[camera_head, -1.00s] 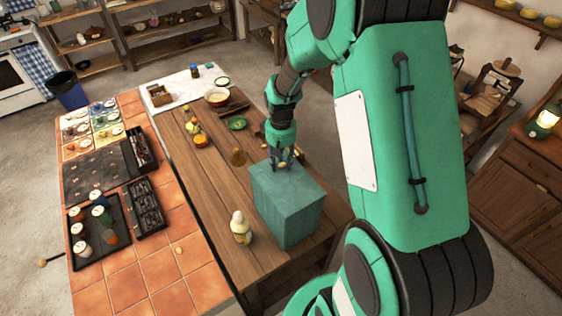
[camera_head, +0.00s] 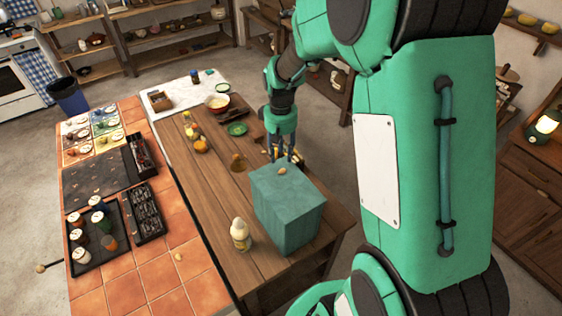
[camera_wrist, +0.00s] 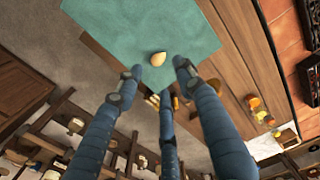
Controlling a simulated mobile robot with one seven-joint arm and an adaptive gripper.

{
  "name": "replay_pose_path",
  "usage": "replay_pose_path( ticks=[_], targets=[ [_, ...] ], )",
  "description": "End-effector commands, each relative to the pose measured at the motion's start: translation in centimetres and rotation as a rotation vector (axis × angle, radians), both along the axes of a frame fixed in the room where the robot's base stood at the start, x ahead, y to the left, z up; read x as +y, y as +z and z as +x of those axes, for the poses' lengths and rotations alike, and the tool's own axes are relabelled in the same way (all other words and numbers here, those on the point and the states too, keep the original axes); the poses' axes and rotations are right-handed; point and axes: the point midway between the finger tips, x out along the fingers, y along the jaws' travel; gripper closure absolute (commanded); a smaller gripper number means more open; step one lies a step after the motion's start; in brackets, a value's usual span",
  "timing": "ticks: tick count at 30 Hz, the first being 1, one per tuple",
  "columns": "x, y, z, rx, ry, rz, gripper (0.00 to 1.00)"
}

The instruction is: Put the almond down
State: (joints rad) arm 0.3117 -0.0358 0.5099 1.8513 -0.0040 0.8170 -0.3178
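The almond (camera_head: 282,170), small and tan, lies on the flat top of a teal box (camera_head: 289,212) on the wooden table. In the wrist view the almond (camera_wrist: 158,59) rests on the box's teal top (camera_wrist: 150,25), near its edge. My gripper (camera_head: 281,157) is just beyond the almond, at the far edge of the box top. In the wrist view its three fingers (camera_wrist: 156,74) are spread, with nothing between them and the almond apart from their tips.
A cream-capped bottle (camera_head: 240,235) stands left of the box. A brown flask-like item (camera_head: 237,162), a green dish (camera_head: 237,129) and a bowl (camera_head: 217,102) stand farther back. The tiled counter (camera_head: 155,275) holds a tray of jars (camera_head: 93,250) and a small tan piece (camera_head: 178,256).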

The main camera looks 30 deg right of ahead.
Motion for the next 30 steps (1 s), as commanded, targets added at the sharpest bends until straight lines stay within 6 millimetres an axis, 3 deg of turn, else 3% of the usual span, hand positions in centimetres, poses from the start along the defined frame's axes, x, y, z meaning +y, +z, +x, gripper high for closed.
replay_pose_path(
  ticks=[3,10,30],
  targets=[
    [0.0,1.9,0.0,-0.002,0.0,-0.001,0.62],
    [0.0,3.9,0.0,0.001,0.0,0.0,0.62],
    [0.0,4.3,0.0,0.001,0.0,0.0,0.62]
  ],
)
